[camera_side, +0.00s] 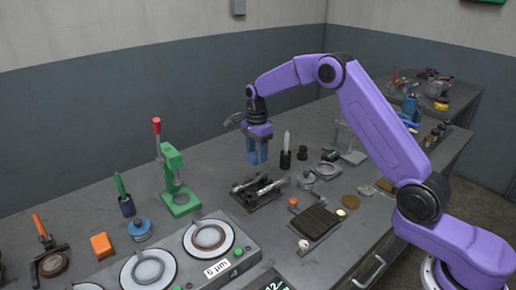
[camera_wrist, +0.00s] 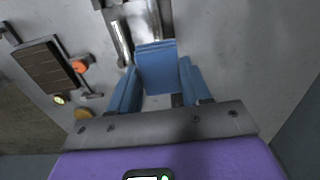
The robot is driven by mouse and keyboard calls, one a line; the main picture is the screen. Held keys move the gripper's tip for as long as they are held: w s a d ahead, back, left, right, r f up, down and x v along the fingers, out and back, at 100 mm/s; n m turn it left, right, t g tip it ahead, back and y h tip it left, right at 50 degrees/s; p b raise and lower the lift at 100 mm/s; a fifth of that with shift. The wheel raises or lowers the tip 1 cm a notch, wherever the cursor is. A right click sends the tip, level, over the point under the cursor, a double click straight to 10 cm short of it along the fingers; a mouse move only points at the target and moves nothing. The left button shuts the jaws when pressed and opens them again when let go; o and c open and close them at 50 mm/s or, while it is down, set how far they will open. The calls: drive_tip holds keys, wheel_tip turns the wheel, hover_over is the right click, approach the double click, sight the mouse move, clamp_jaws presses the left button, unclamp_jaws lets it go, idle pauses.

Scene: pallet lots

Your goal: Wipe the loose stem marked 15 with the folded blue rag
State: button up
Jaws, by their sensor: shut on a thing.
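My gripper (camera_side: 257,157) is shut on the folded blue rag (camera_wrist: 157,68), held above the bench. In the side view the rag is hard to tell from the blue fingers. In the wrist view the rag shows between the two fingers. Metal stems (camera_side: 266,188) lie on a dark rack (camera_side: 248,203) below and in front of my gripper in the side view. In the wrist view a bright stem (camera_wrist: 121,42) shows beyond the rag, apart from it in the picture. The number 15 is not readable on any stem.
A green press (camera_side: 178,180) stands to the left. A black cup with a white rod (camera_side: 287,142) stands close right of my gripper. A dark slatted tray (camera_side: 315,222) and an orange knob (camera_side: 293,201) are at the front right. A plate-topped unit (camera_side: 190,255) fills the front.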

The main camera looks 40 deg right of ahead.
hover_over(257, 177)
drive_tip(key=shift+f, duration=2.4)
drive_tip(key=shift+a+f, duration=0.65)
drive_tip(key=shift+f, duration=0.2)
drive_tip(key=shift+c, duration=0.4)
drive_tip(key=shift+a, duration=3.75)
drive_tip(key=shift+d, duration=4.45)
drive_tip(key=shift+r, duration=4.1)
drive_tip(key=shift+a, duration=0.15)
